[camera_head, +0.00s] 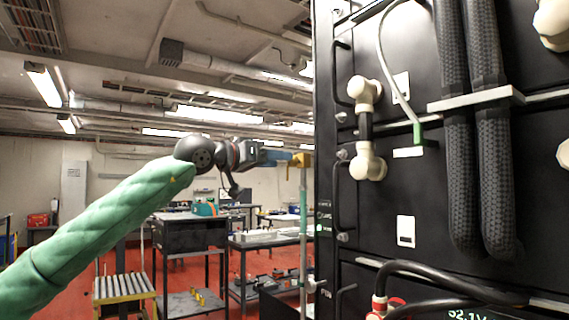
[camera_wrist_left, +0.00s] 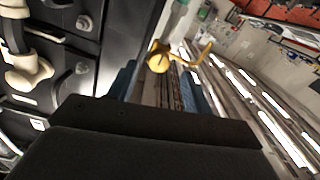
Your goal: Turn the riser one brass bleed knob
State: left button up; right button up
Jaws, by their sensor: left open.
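A brass bleed knob (camera_head: 300,160) sits at the top of a thin vertical riser pipe (camera_head: 303,225) beside the black cabinet. In the left wrist view the brass knob (camera_wrist_left: 158,57) shows as a round yellow piece with a bent yellow arm to its right. My left gripper (camera_head: 287,158) reaches in level from the left, its tips close to the knob. In the wrist view its blue fingers (camera_wrist_left: 159,76) are apart, with the knob near the gap between their tips. I cannot tell whether they touch it. My right gripper is in neither view.
The tall black battery cabinet (camera_head: 420,210) fills the right, with handles, white elbow fittings (camera_head: 368,162) and thick black hoses (camera_head: 478,140) sticking out. Workbenches (camera_head: 190,235) and a yellow-framed roller stand (camera_head: 124,288) are behind my arm on the red floor.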

pick_arm(q)
jog(key=v, duration=0.4)
dwell(0.4)
